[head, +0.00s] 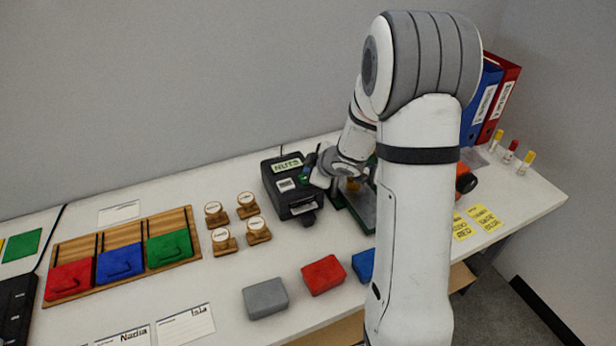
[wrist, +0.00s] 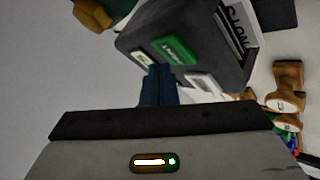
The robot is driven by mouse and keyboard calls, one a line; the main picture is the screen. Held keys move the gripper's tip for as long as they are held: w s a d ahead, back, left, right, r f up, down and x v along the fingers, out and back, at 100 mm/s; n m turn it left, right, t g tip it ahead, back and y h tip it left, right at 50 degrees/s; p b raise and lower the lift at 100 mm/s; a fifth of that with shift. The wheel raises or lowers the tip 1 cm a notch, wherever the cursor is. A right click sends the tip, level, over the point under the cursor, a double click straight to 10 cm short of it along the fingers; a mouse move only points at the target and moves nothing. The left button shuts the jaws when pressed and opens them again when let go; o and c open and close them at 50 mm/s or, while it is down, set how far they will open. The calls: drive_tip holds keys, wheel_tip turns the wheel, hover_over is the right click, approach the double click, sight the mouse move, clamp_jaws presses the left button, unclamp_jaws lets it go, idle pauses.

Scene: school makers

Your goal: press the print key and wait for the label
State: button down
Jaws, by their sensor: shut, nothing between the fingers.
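The label printer (head: 278,202) is a dark box on the white table, with a sign reading NUTS (head: 288,165) at its back. In the wrist view the printer (wrist: 205,30) fills the top, with a green print key (wrist: 176,50) on its face. My gripper (head: 309,172) is at the printer's right side in the head view. Its dark fingers (wrist: 159,70) are shut and empty, their tips at the key's lower edge in the wrist view. I cannot tell whether they touch the key. No loose label shows at the printer's front.
Several wooden stamps (head: 224,241) stand left of the printer. Grey (head: 265,298) and red (head: 323,275) blocks lie in front. A wooden board (head: 120,262) with coloured lids is at the left. A green stand (head: 358,212) is close on the printer's right, partly behind my arm.

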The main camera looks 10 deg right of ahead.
drive_tip(key=shift+r+p, duration=2.9)
drive_tip(key=shift+r, duration=0.05)
drive_tip(key=s+d+r+m+g+h, duration=0.1)
drive_tip(key=s+d+r+m+h, duration=0.25)
drive_tip(key=s+r, duration=0.25)
drive_tip(key=s+d+r+m+h, duration=0.2)
drive_tip(key=s+r+m, duration=0.3)
drive_tip(key=s+r, duration=0.15)
drive_tip(key=s+a+r+m+g+y, duration=0.1)
drive_tip(key=s+a+m+g, duration=0.1)
drive_tip(key=s, duration=0.7)
drive_tip(key=s+a+r+m+g+y, duration=0.1)
drive_tip(key=s+a+r+m+g, duration=0.1)
drive_tip(key=s, duration=0.7)
drive_tip(key=shift+s+a+m, duration=0.35)
drive_tip(key=shift+a+m, duration=0.2)
drive_tip(key=shift+a, duration=0.55)
